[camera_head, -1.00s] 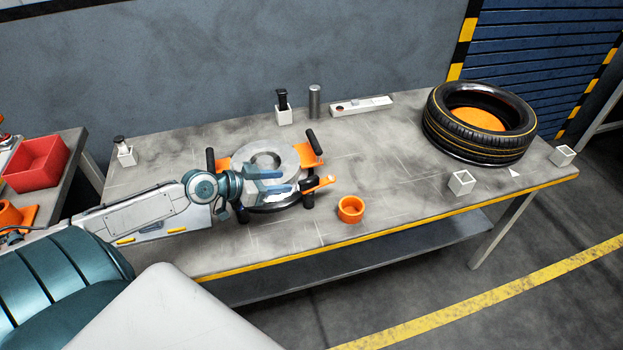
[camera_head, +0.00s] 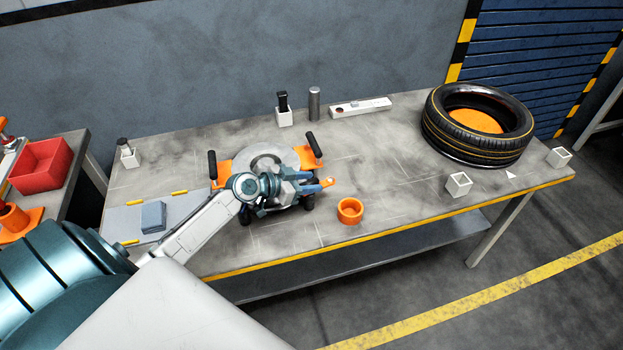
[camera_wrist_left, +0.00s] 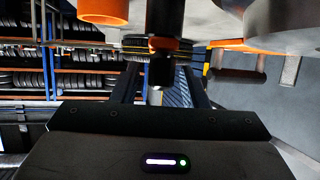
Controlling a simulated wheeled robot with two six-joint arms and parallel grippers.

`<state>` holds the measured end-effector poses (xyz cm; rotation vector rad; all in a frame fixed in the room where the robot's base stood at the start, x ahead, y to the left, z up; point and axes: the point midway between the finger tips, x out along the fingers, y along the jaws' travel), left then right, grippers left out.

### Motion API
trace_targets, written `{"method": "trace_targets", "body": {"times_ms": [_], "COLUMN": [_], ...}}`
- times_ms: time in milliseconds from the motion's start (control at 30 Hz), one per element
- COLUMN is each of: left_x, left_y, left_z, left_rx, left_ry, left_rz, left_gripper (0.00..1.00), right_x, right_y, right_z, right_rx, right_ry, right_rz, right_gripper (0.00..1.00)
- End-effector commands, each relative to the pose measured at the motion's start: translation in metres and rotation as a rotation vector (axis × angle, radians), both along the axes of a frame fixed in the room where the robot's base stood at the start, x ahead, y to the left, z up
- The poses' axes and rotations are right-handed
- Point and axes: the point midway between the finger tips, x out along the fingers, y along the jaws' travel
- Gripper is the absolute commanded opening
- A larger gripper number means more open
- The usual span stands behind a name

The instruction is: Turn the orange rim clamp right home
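The round silver rim fixture (camera_head: 268,158) lies on the workbench, with orange clamps and black handles around it. An orange clamp (camera_head: 327,182) shows at its front right, just past the fingers of my left gripper (camera_head: 308,186). In the left wrist view, a black handle with an orange ring (camera_wrist_left: 165,28) hangs in line with the gap between the fingers (camera_wrist_left: 160,82). The fingers look apart, with background visible between them; contact with the handle cannot be told. My left wrist hides the fixture's front. My right gripper is not in view.
An orange cup (camera_head: 350,211) stands close to the right of the gripper, near the bench's (camera_head: 400,180) front edge. A tyre (camera_head: 477,127) lies at the far right. Small white holders (camera_head: 459,184) and a grey cylinder (camera_head: 314,104) stand about. The bench's right middle is clear.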

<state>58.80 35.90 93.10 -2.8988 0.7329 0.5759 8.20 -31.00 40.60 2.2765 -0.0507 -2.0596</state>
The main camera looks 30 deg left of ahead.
Motion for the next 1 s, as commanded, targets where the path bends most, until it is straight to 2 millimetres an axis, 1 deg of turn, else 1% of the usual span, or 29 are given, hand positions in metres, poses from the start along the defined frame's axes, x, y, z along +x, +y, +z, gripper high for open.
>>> {"method": "trace_targets", "body": {"times_ms": [167,467,600,667,867,1000], "left_x": [0.008,0.0088,0.0087,0.0087,0.009,0.0131], "left_y": [-0.005,-0.0057,-0.0056,-0.0056,-0.0058,-0.0074], "left_z": [-0.003,-0.0045,-0.0046,-0.0046,-0.0046,-0.0053], "left_rx": [0.0,0.0,0.0,0.0,-0.001,-0.004], "left_ry": [0.0,0.001,0.001,0.001,0.002,0.001], "left_rz": [-0.001,-0.002,-0.002,-0.002,-0.001,0.005], "left_gripper": [0.4,0.4,0.12,0.01,0.0,0.0], "right_x": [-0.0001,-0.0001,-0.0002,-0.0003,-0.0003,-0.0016], "right_y": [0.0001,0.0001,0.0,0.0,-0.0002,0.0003], "right_z": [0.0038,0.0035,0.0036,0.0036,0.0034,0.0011], "right_rx": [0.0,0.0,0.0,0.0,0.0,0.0], "right_ry": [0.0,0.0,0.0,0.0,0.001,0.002], "right_rz": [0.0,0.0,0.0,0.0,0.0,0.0], "right_gripper": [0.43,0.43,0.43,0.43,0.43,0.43]}}
